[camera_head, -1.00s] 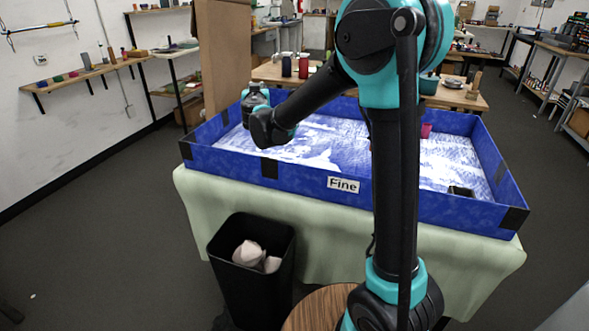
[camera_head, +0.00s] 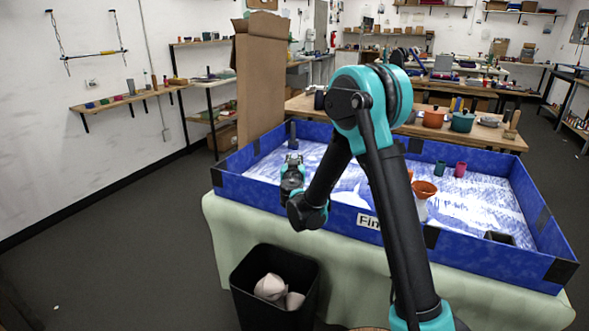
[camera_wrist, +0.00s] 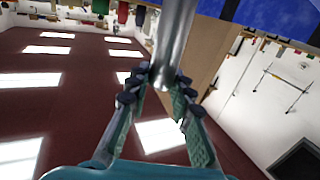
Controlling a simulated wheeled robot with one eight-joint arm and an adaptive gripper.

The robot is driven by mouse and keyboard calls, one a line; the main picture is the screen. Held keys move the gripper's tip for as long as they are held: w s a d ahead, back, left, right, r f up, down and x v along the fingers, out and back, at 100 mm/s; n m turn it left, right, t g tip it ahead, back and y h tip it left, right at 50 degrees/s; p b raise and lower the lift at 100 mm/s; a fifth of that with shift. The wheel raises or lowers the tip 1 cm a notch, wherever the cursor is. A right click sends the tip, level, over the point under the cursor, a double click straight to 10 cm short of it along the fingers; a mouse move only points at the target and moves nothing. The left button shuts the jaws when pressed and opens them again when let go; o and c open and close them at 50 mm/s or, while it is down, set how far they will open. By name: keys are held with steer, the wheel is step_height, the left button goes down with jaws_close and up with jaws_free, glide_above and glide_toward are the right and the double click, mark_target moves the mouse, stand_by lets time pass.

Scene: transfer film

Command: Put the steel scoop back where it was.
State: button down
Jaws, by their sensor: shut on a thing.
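In the wrist view my gripper (camera_wrist: 158,92) is shut on a steel rod-like part of the scoop (camera_wrist: 176,42), which runs up and out of the picture. The scoop's full shape is not visible there. In the head view my gripper (camera_head: 291,165) is over the left part of the blue-walled box (camera_head: 285,207), near its front wall. The scoop cannot be made out clearly in that view. A dark upright shape (camera_head: 291,134) shows just beyond the gripper; I cannot tell whether it is held or stands apart.
The box has a pale floor, a "Fine" label, an orange funnel-like cup (camera_head: 424,189), a green cup (camera_head: 440,168), a magenta cup (camera_head: 460,169) and a small black tray (camera_head: 499,237). A black bin (camera_head: 250,297) stands in front. Tall cardboard (camera_head: 260,85) stands behind.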

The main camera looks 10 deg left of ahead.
steer(key=shift+f, duration=2.05)
steer(key=c, duration=1.3)
jaws_free()
steer(key=shift+c, duration=0.2)
